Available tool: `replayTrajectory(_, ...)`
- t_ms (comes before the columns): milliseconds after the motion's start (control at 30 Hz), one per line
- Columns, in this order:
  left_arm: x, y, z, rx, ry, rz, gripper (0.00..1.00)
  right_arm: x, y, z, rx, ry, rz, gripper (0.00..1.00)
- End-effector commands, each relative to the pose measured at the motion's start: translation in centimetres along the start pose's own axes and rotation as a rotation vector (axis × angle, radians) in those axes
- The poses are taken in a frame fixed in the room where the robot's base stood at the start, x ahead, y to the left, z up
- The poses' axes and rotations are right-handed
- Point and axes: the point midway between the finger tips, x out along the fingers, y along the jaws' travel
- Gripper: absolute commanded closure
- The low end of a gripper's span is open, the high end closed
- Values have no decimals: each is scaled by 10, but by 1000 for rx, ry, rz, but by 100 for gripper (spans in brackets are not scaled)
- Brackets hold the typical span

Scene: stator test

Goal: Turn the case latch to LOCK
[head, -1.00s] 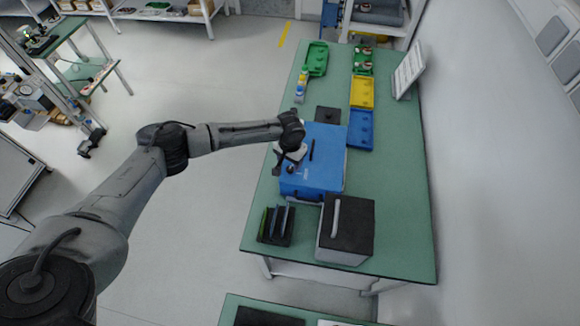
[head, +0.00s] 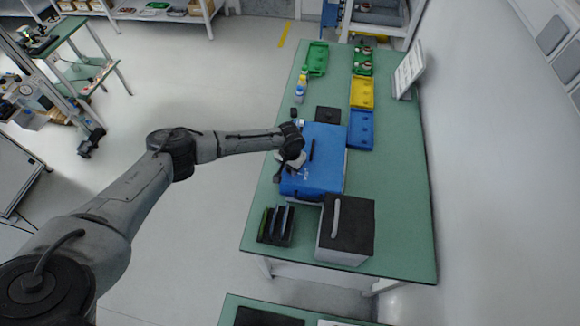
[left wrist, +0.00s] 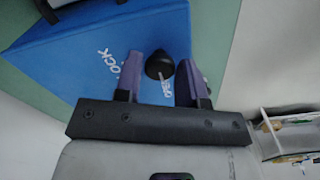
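The blue case (head: 325,170) lies on the green bench. In the left wrist view its blue face (left wrist: 60,60) carries white words reading LOCK and OPEN. A black round latch knob (left wrist: 160,66) on a thin stem stands out beside the OPEN word, in front of that face. My left gripper (left wrist: 161,64) has its two purple fingers on either side of the knob. The fingers are apart, with narrow gaps to the knob; contact is not clear. In the head view my left gripper (head: 284,167) is over the case's left side and hides the latch area. My right gripper is not in view.
A black-topped box (head: 348,225) with a handle and a dark rack (head: 276,225) stand at the near end of the bench. Blue (head: 360,130) and yellow (head: 363,92) trays lie beyond the case. The bench right of the case is clear.

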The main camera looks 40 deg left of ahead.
Motion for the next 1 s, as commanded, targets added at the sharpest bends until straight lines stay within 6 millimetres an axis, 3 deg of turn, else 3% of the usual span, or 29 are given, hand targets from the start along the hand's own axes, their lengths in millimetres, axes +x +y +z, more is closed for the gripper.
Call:
replayTrajectory(300, 0, 0, 0, 0, 0, 0, 92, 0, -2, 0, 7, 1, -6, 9)
replayTrajectory(667, -1, 0, 1, 88, -2, 1, 93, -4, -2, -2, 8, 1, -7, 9)
replayTrajectory(1000, 0, 0, 1, 380, -3, 1, 93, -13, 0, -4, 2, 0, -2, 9)
